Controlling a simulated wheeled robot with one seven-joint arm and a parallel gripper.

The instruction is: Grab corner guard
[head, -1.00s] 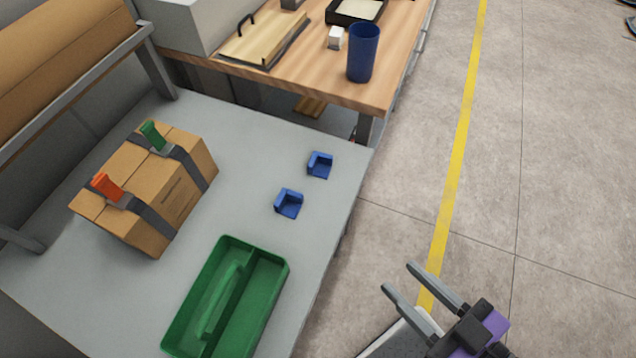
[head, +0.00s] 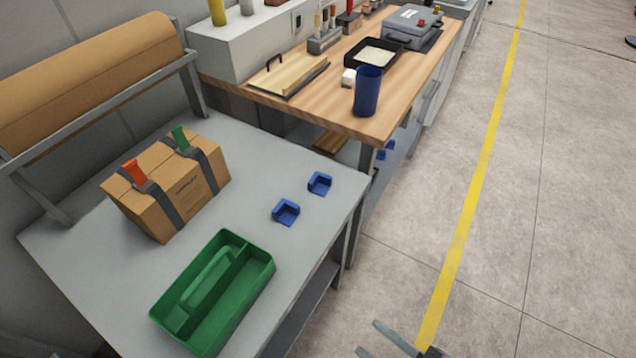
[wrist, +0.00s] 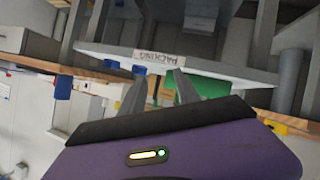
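Two small blue corner guards lie on the grey packing table (head: 85,284). The nearer corner guard (head: 286,212) and the farther corner guard (head: 320,183) sit close together, apart from each other, near the table's right edge. My gripper (head: 367,337) is at the bottom of the head view, off the table's right side over the floor. It is empty, and its two fingers are spread. In the wrist view, my gripper (wrist: 159,74) points at the packing sign (wrist: 157,57), which appears upside down.
A green divided tote (head: 255,285) stands left of and nearer than the guards. A strapped cardboard box (head: 185,197) is at left. A wooden bench (head: 330,105) with a blue cup (head: 368,92) stands behind. Open floor lies right of the table.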

